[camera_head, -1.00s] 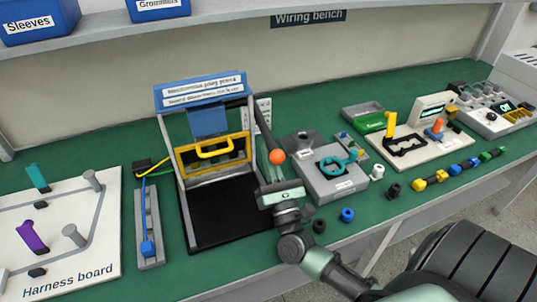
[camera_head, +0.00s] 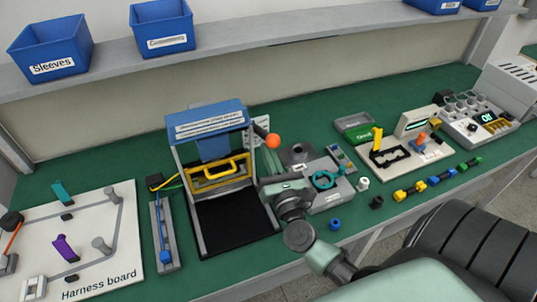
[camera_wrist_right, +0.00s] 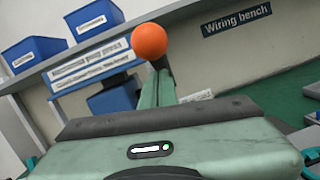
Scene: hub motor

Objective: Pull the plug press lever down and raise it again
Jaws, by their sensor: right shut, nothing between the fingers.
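The plug press (camera_head: 207,118) stands at the middle left of the bench, with a blue top, grey side posts and a yellow-handled guard (camera_head: 219,171). Its dark lever at the right side ends in an orange ball knob (camera_head: 272,141), beside the press top. My right gripper (camera_head: 268,162) is shut and empty, just below the knob. In the right wrist view the knob (camera_wrist_right: 149,41) shows above my pale green fingers (camera_wrist_right: 158,88), in front of the lever's end. I cannot tell whether they touch. My left gripper is out of view.
A grey fixture with a teal ring (camera_head: 324,181) stands right of my gripper. The harness board (camera_head: 100,272) lies at the left, beside a grey strip with a blue plug (camera_head: 166,256). Blue bins (camera_head: 47,48) sit on the shelf above. Small connectors (camera_head: 420,186) lie along the front edge.

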